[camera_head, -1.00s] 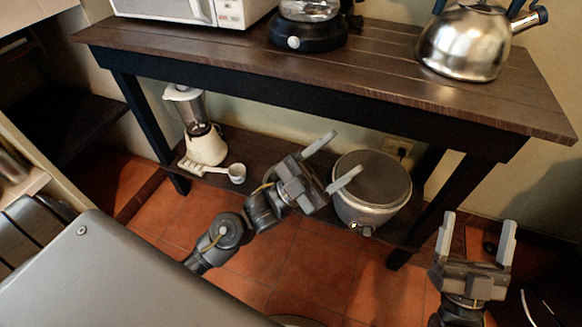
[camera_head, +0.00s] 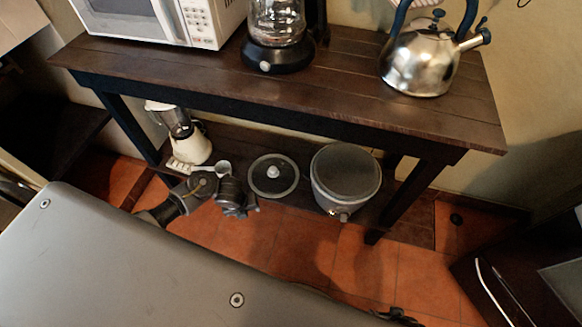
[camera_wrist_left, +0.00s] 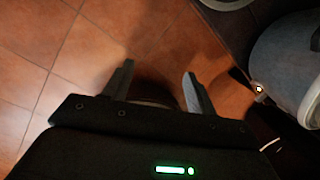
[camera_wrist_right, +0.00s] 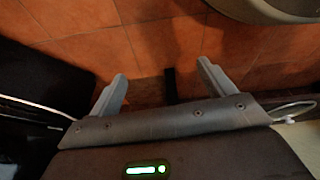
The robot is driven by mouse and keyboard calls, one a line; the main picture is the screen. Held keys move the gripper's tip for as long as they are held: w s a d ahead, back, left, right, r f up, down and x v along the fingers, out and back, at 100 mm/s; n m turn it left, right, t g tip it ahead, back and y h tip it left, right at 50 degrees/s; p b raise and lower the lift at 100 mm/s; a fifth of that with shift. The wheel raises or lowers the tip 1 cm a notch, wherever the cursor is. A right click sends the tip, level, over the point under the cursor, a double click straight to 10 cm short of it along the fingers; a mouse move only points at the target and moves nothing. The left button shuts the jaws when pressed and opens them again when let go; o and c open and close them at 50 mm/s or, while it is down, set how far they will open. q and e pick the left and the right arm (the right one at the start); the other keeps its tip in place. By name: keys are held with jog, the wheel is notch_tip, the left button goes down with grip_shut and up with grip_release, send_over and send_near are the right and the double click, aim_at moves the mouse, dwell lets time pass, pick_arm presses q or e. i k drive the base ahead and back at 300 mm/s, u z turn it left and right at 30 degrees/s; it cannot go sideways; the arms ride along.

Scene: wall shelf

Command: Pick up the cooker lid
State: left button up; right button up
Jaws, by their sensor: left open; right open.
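The cooker lid (camera_head: 273,176) is a round dark disc with a pale rim and a light knob. It lies flat on the lower shelf, left of the grey round cooker (camera_head: 345,176). The cooker's side also shows at the right of the left wrist view (camera_wrist_left: 285,62). My left gripper (camera_wrist_left: 158,74) is open and empty over the tiled floor. In the head view its arm ends in front of the shelf, left of and nearer than the lid, with its fingers hard to make out. My right gripper (camera_wrist_right: 162,72) is open and empty above floor tiles.
A shelf leg (camera_head: 405,205) is right of the cooker.

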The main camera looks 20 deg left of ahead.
aim_at(274, 176)
jog(key=i, duration=0.85)
jog(key=z, duration=0.05)
